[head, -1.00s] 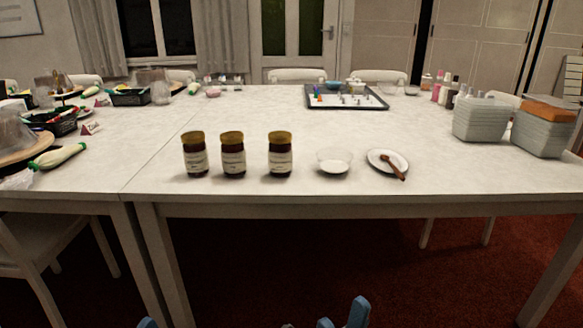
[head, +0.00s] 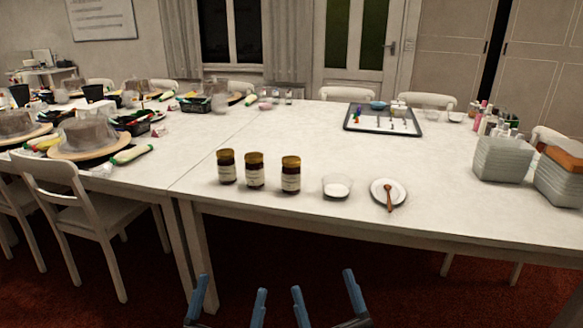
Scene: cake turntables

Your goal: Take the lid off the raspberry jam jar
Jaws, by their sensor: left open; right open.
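Three dark jam jars with gold-brown lids stand upright in a row near the table's front edge: a left jar (head: 226,168), a middle jar (head: 255,171) and a right jar (head: 290,175). All three lids are on. The labels are too small to read, so I cannot tell which one is raspberry. My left gripper (head: 230,300) and my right gripper (head: 325,296) show blue fingers at the bottom of the head view. Both are open and empty, in front of the table and apart from the jars.
A glass bowl with white contents (head: 337,187) and a white saucer (head: 376,188) with a wooden spoon (head: 389,198) stand right of the jars. Grey containers (head: 502,158) are at the right. A tray (head: 350,125) lies farther back. A chair (head: 85,215) stands at the left.

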